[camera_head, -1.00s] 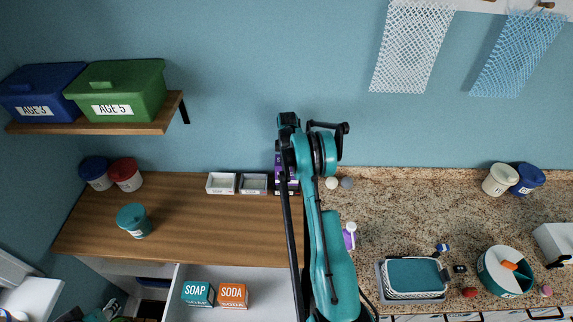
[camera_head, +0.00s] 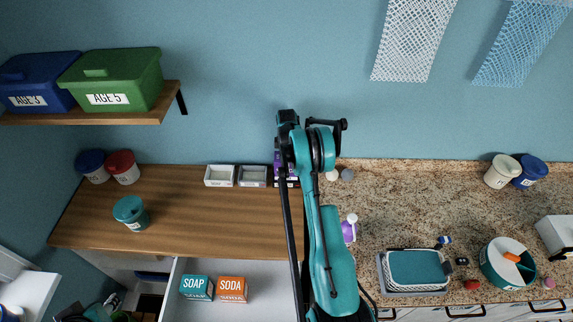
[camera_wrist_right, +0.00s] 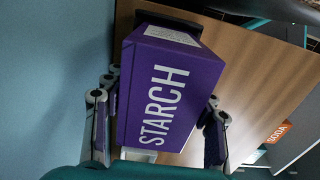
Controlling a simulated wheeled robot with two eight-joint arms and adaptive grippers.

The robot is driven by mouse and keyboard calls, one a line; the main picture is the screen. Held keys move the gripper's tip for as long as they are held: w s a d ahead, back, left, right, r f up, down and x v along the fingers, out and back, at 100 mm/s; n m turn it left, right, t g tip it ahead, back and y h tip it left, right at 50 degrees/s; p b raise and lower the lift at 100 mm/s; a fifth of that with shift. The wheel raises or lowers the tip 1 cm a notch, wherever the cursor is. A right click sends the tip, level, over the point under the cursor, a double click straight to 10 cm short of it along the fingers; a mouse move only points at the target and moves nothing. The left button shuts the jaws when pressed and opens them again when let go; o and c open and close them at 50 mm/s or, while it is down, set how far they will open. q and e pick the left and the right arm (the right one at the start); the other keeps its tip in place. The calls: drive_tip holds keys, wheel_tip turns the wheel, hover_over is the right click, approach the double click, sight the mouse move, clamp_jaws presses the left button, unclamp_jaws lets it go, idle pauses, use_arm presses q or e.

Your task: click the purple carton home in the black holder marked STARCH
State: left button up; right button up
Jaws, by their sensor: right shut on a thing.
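The purple carton (camera_wrist_right: 172,85), printed STARCH in white, fills the middle of the right wrist view. My right gripper (camera_wrist_right: 160,112) is shut on it, a finger on each side. In the head view only a purple strip of the carton (camera_head: 277,162) shows beside my right arm. A dark holder with a pale label (camera_head: 289,184) shows partly below it, at the right end of the holder row. My arm hides most of this holder and its label is not readable. I cannot tell whether the carton touches or sits in it. My left gripper is not in view.
Two pale holders (camera_head: 219,176) (camera_head: 252,176) stand left of the carton at the wall. SOAP (camera_head: 196,288) and SODA (camera_head: 232,289) cartons lie in the open drawer below. A teal tub (camera_head: 131,212) stands on the wooden counter, whose middle is clear.

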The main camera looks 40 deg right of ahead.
drive_tip(key=shift+f+b, duration=0.85)
drive_tip(key=shift+b, duration=0.15)
idle(0.3)
drive_tip(key=o, duration=1.7)
drive_tip(key=shift+c, duration=0.2)
drive_tip(key=shift+r, duration=0.1)
wheel_tip(320, 180, up, 12)
drive_tip(key=shift+f, duration=0.1)
